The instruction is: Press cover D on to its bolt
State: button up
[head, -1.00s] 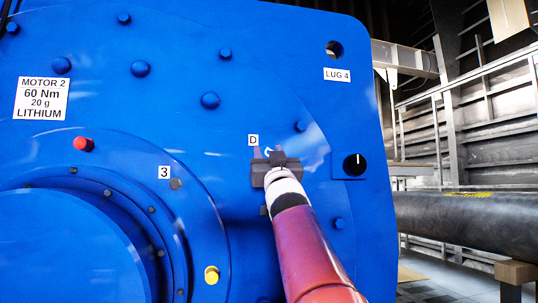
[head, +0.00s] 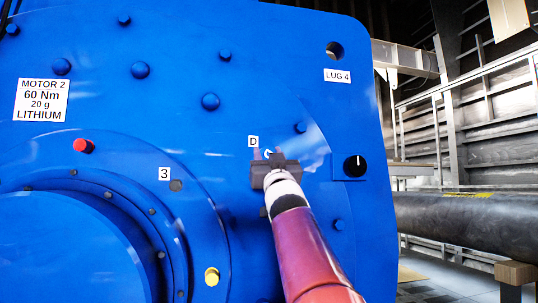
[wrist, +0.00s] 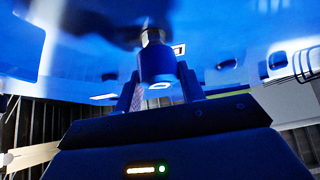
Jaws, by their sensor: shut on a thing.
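My gripper (head: 268,155) is at the blue motor face, just below and right of the label D (head: 254,141). In the wrist view its two fingers are shut on a blue round cover (wrist: 157,66), taken to be cover D. A short metal bolt (wrist: 152,37) shows between the cover and the blue motor face. The cover is in line with the bolt, with part of the bolt still bare. I cannot tell whether the cover touches it. In the head view my gripper largely hides the cover and bolt.
A black knob (head: 355,165) is right of my gripper. A red cap (head: 83,145) and a yellow cap (head: 211,276) are to the left. A dark pipe (head: 465,222) lies at the right.

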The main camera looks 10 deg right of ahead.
jog(key=shift+w+p, duration=0.8)
jog(key=shift+w, duration=0.4)
jog(key=o, duration=1)
jog(key=shift+o, duration=0.2)
jog(key=b+v, duration=0.5)
jog(key=v, duration=0.2)
jog(key=shift+s+f, duration=0.3)
jog(key=shift+d, duration=0.1)
